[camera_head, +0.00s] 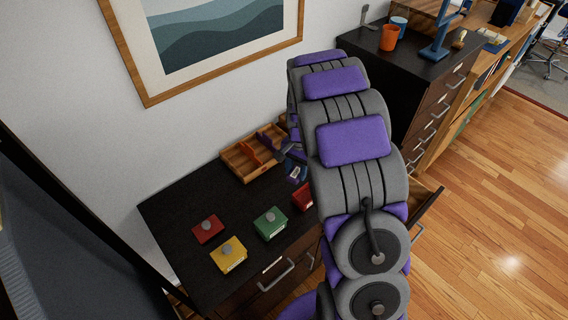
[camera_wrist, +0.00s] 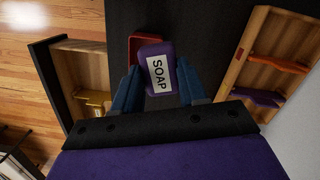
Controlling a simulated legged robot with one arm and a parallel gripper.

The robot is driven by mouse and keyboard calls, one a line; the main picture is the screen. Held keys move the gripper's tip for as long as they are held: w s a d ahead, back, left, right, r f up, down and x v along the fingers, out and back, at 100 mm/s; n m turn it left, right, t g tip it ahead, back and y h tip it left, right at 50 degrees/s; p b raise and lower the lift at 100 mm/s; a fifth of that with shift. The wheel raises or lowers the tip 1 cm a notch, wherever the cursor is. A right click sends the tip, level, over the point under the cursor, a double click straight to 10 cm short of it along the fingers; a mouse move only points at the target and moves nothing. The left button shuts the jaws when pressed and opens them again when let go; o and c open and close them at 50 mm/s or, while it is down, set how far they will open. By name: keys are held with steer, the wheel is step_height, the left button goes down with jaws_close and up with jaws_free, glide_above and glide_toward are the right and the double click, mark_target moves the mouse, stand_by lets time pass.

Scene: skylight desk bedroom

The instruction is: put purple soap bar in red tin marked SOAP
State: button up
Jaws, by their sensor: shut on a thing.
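My gripper (camera_wrist: 159,84) is shut on the purple soap bar (camera_wrist: 152,52), whose white label reading SOAP faces the wrist camera. In the head view the bar (camera_head: 296,173) shows at the end of my arm, above the dark cabinet top. A red tin (camera_wrist: 135,42) lies just beyond the bar in the wrist view, partly hidden by it. In the head view this tin (camera_head: 302,198) is partly covered by my arm, and its marking is not readable. A flat red lid with a grey knob (camera_head: 207,230) lies apart at the left on the cabinet top.
A yellow tin (camera_head: 229,256) and a green tin (camera_head: 270,225), both with knobbed lids, stand on the cabinet top (camera_head: 165,207). A divided wooden tray (camera_head: 237,166) is by the wall. An open drawer (camera_wrist: 85,64) holds something yellow.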

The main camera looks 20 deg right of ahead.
steer(key=d+f+m, duration=0.1)
steer(key=f, duration=0.1)
steer(key=s+d+f+m, duration=0.1)
steer(key=f, duration=0.1)
steer(key=d+f+m, duration=0.1)
steer(key=f, duration=0.1)
steer(key=shift+s+f+p, duration=0.3)
steer(key=shift+f, duration=0.1)
steer(key=shift+d+f, duration=0.8)
steer(key=shift+a, duration=0.6)
steer(key=shift+d+f, duration=0.15)
steer(key=shift+d, duration=0.35)
